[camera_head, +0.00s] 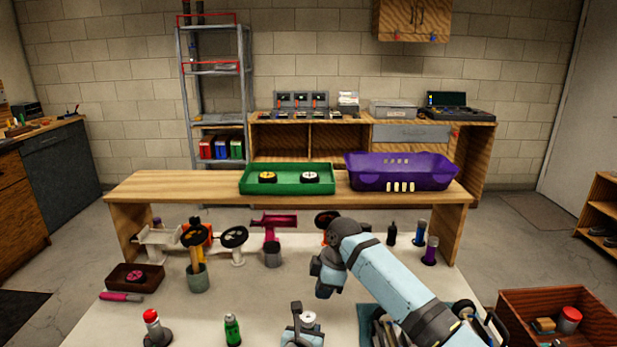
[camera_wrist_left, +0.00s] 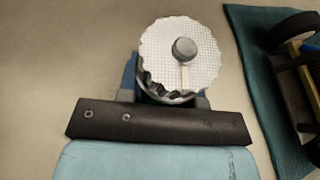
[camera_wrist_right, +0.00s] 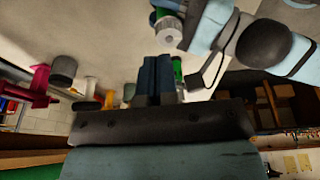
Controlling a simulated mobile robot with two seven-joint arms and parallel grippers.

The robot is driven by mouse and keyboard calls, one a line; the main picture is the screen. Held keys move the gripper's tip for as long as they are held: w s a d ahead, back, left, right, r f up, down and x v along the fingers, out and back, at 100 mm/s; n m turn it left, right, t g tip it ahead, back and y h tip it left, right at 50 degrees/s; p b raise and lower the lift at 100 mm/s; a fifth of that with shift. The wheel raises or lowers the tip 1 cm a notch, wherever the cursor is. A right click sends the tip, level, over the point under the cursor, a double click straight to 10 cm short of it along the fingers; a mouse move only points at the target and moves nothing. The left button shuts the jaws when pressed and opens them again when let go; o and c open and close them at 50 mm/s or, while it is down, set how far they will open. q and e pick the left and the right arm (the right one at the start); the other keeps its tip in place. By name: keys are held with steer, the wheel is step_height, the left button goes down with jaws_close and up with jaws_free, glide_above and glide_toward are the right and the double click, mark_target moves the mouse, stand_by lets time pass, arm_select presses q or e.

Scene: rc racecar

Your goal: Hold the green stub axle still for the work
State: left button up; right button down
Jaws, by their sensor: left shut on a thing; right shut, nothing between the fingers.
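My left gripper (camera_head: 301,330) is at the bottom middle of the head view. In the left wrist view its blue fingers (camera_wrist_left: 170,92) are shut around a part topped by a white ridged disc (camera_wrist_left: 185,50) with a grey knob. A little green shows under the disc, and the right wrist view shows green next to the pale end (camera_wrist_right: 168,32); this looks like the green stub axle, mostly hidden. My right gripper (camera_head: 325,285) hangs above and behind the left one. Its fingers (camera_wrist_right: 155,75) are shut with nothing between them, apart from the part.
A car chassis (camera_wrist_left: 308,105) lies on a teal mat (camera_wrist_left: 262,70) to the right. A green bottle (camera_head: 232,330) and a red-topped bottle (camera_head: 153,330) stand to the left. Several stands with parts, a green tray (camera_head: 290,188) and a purple crate (camera_head: 400,172) are farther back.

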mark_target(308, 319)
steer(key=d+x, duration=0.1)
steer(key=x, duration=0.5)
steer(key=shift+d+f, duration=0.25)
steer(key=shift+f, duration=0.3)
